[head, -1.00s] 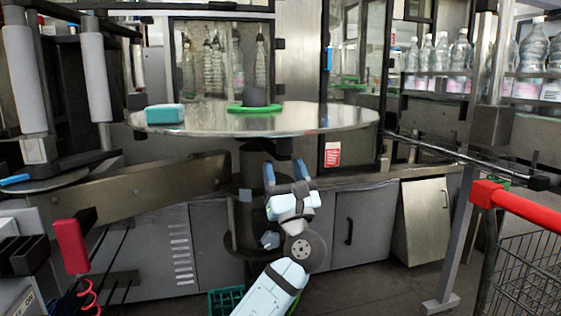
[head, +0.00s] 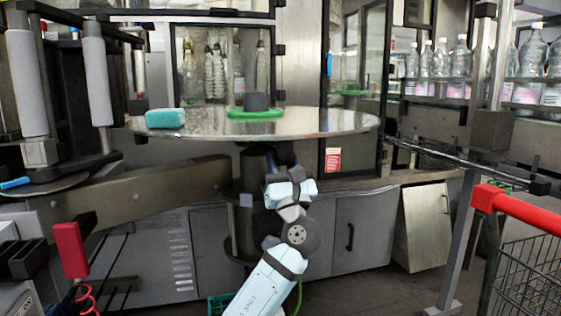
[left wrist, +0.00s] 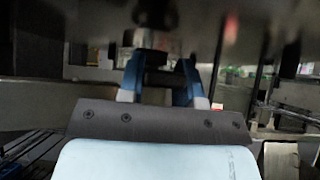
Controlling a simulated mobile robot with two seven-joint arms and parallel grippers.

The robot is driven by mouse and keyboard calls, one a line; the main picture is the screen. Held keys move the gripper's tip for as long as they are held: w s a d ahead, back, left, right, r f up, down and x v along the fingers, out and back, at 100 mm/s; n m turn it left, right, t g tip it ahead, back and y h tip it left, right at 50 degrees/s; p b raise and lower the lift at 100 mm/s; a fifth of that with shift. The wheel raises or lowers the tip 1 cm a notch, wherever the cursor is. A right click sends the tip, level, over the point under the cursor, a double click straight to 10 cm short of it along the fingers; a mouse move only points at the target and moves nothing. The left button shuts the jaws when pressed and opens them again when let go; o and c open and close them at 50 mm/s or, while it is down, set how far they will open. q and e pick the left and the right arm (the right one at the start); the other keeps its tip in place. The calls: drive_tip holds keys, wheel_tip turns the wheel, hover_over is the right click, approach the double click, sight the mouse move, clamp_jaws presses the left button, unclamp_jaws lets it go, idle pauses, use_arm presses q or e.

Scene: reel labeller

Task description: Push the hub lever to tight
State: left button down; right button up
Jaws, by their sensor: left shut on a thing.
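My right gripper is out of view.
A teal block (head: 165,118) lies on the platter's left side. A grey beam (head: 150,190) runs below left, with a red handle (head: 70,250) nearer. A cart with a red bar (head: 520,207) stands at the right. Bottles (head: 460,58) line the shelf behind.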

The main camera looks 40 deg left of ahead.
use_arm(q)
drive_tip(key=w+d+n+g+y, duration=0.3)
drive_tip(key=w+g, duration=0.3)
drive_tip(key=g, duration=0.3)
drive_tip(key=shift+w+n+y+p, duration=0.35)
drive_tip(key=shift+n+y, duration=0.35)
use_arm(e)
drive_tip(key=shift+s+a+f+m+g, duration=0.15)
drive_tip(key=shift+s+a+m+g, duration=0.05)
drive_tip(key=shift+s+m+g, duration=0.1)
use_arm(q)
drive_tip(key=c, duration=1.1)
unclamp_jaws()
drive_tip(key=shift+d, duration=0.1)
drive_tip(key=o, duration=0.3)
drive_tip(key=shift+w, duration=0.1)
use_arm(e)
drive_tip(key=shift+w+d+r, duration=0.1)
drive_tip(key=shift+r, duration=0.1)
